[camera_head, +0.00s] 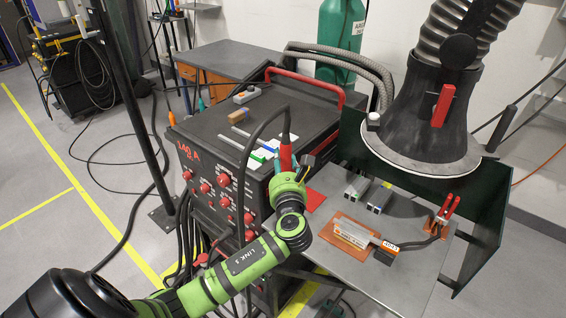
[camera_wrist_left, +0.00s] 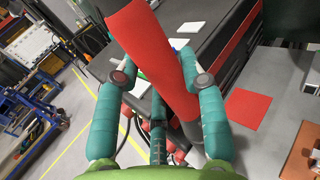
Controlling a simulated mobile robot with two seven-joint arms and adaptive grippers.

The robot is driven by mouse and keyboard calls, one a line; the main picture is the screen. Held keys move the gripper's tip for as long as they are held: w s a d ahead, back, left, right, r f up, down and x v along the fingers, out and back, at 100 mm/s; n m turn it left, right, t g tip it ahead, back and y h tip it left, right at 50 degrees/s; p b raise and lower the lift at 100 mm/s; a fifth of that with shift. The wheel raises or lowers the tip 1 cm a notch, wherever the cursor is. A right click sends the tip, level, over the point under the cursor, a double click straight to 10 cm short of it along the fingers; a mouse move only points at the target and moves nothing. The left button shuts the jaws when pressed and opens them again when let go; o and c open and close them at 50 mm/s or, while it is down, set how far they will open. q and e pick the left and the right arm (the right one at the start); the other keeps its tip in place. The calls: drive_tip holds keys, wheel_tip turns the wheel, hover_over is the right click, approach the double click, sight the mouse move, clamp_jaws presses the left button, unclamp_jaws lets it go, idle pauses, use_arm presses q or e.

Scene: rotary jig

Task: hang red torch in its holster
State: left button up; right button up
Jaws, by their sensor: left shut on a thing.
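The red torch (camera_head: 286,156) is tilted slightly beside the right front of the welding machine (camera_head: 215,200). A black cable loops from its top end. My left gripper (camera_head: 298,172) is shut on the torch, its fingers partly hidden behind my green wrist in the head view. I cannot make out the holster for certain. My right gripper is not in view.
The grey worktable (camera_head: 345,275) holds an orange plate with a metal part (camera_head: 355,233), a red clamp (camera_head: 445,212) and small grey blocks (camera_head: 378,197). A red mat (camera_wrist_left: 248,108) lies near the machine. An extraction hood (camera_head: 428,115) hangs above the table's back.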

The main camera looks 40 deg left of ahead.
use_arm(q)
drive_tip(key=o, duration=1.2)
drive_tip(key=shift+s+f, duration=0.1)
drive_tip(key=v, duration=1.2)
